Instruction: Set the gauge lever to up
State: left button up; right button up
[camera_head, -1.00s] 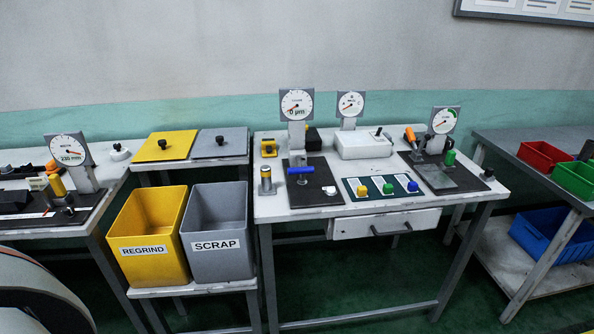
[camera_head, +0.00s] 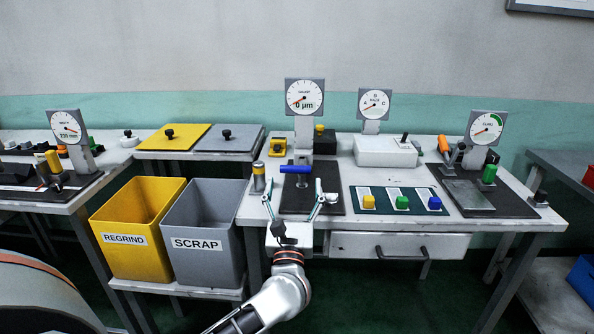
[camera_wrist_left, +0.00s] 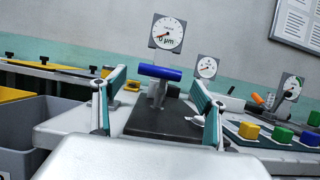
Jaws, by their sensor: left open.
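The gauge lever has a blue handle (camera_head: 296,170) lying crosswise on a grey post, at the front of the gauge stand (camera_head: 304,128) whose dial reads 0 µm. The stand rises from a dark base mat (camera_head: 325,200) on the white bench. My left gripper (camera_head: 292,190) is open and empty at the bench's front edge, just in front of the lever. In the left wrist view the blue handle (camera_wrist_left: 160,72) sits ahead between the two spread fingers (camera_wrist_left: 158,108), apart from both. My right gripper is not in view.
A panel with yellow, green and blue blocks (camera_head: 402,201) lies to the right, with a clamp gauge (camera_head: 487,128) farther right. The yellow REGRIND bin (camera_head: 133,225) and grey SCRAP bin (camera_head: 204,225) stand left.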

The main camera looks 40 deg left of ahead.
aim_at(295, 171)
pick_arm(q)
jog(key=shift+x, duration=3.2)
jog(key=shift+r, duration=0.1)
